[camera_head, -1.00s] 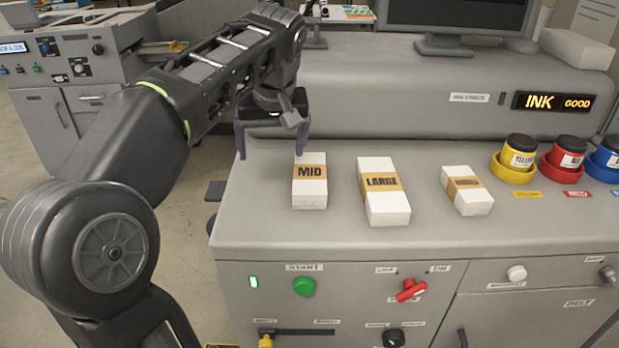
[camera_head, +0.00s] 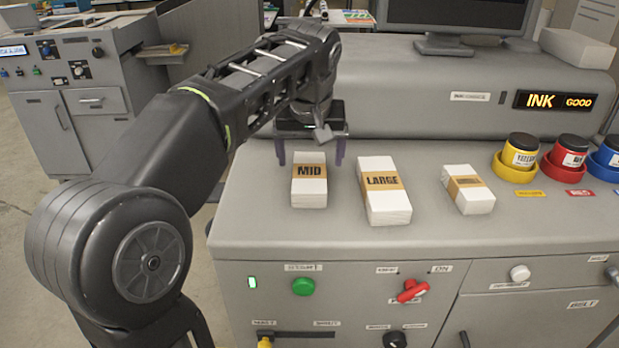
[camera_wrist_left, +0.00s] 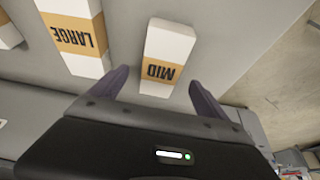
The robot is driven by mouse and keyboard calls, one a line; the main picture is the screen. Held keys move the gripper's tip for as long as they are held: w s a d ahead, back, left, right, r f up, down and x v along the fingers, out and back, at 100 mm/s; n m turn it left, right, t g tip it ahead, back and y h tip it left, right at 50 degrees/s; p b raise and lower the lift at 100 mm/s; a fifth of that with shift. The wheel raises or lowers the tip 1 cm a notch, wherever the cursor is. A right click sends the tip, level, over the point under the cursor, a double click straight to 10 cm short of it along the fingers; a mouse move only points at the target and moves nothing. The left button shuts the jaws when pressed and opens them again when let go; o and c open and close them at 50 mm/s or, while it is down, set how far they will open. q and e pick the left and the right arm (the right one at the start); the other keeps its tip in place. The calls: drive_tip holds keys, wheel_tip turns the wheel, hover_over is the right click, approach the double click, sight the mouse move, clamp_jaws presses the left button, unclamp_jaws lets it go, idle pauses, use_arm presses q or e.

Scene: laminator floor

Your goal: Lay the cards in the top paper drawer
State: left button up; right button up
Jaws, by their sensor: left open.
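Three white card packs with brown bands lie on the grey machine top (camera_head: 250,220): the MID pack (camera_head: 309,188) at left, the LARGE pack (camera_head: 384,206) in the middle, and a smaller pack (camera_head: 477,203) at right whose label I cannot read. My left gripper (camera_head: 311,160) is open and empty over the far end of the MID pack, with one finger to each side. In the left wrist view, the MID pack (camera_wrist_left: 168,45) shows between and beyond the open fingers, and the LARGE pack (camera_wrist_left: 77,38) is to the left. I cannot make out a paper drawer for certain.
Ink jars in yellow (camera_head: 520,155), red (camera_head: 567,155) and blue cups stand at the right. A monitor (camera_head: 455,20) stands behind on the raised housing. The front panel has a green button (camera_head: 303,287) and a red switch (camera_head: 411,291). The front counter strip is clear.

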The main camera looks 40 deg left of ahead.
sight(309, 171)
use_arm(q)
drive_tip(key=shift+w+a+f, duration=0.1)
drive_tip(key=shift+w+f, duration=0.05)
drive_tip(key=shift+f, duration=0.35)
drive_tip(key=p+x, duration=0.1)
drive_tip(key=x, duration=0.4)
drive_tip(key=shift+a+f, duration=0.15)
drive_tip(key=shift+a, duration=0.05)
drive_tip(key=shift+d, duration=0.1)
drive_tip(key=shift+c, duration=0.4)
clamp_jaws()
drive_tip(key=shift+w+r, duration=0.1)
drive_tip(key=shift+r, duration=0.55)
wheel_tip(309, 171, up, 9)
drive_tip(key=shift+f+p, duration=0.1)
drive_tip(key=shift+p, duration=0.65)
idle(1.1)
